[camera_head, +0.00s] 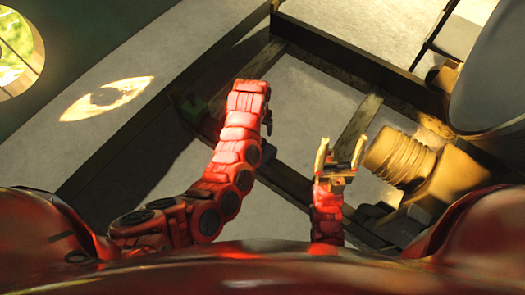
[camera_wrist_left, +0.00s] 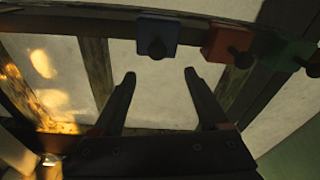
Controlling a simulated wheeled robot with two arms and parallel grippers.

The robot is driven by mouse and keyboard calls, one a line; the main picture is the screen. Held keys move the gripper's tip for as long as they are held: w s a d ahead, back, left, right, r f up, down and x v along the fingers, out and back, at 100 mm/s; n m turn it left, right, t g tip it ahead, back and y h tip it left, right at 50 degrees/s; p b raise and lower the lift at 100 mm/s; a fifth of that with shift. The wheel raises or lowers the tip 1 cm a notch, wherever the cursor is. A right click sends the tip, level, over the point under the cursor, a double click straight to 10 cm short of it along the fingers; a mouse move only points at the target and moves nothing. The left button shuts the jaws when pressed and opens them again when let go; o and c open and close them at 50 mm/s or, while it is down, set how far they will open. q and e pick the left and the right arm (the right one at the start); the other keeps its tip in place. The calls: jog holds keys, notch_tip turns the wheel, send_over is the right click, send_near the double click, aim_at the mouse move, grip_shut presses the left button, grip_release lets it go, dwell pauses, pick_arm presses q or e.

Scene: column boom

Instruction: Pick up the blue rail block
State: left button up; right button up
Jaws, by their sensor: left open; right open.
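The blue rail block (camera_wrist_left: 157,36) sits on a dark rail (camera_wrist_left: 100,16) at the top middle of the left wrist view, with a dark round knob on its face. My left gripper (camera_wrist_left: 160,76) is open and empty. Its two dark fingers point towards the block and end short of it, with a clear gap. In the head view the left arm comes in from the lower left and mostly hides its own gripper; I cannot make out the blue block there. My right gripper (camera_head: 341,152) is open and empty, with pale fingertips pointing up the picture.
A red block (camera_wrist_left: 228,43) and a green block (camera_wrist_left: 288,52) with similar knobs sit right of the blue one. A large brass threaded piece (camera_head: 400,157) lies close to the right of my right gripper. Dark beams (camera_head: 345,55) cross the pale floor.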

pick_arm(q)
jog(key=f, duration=0.3)
jog(key=f+b, duration=0.1)
jog(key=f, duration=0.2)
jog(key=w+f+b, duration=0.1)
jog(key=f, duration=0.2)
jog(key=shift+d, duration=0.25)
jog(key=f+b, duration=0.2)
jog(key=f, duration=0.1)
jog(key=f+b, duration=0.1)
jog(key=f, duration=0.1)
jog(key=shift+s+d+f, duration=0.15)
jog(key=shift+s+f, duration=0.05)
jog(key=shift+s, duration=0.05)
jog(key=shift+r, duration=0.1)
grip_shut()
dwell(0.6)
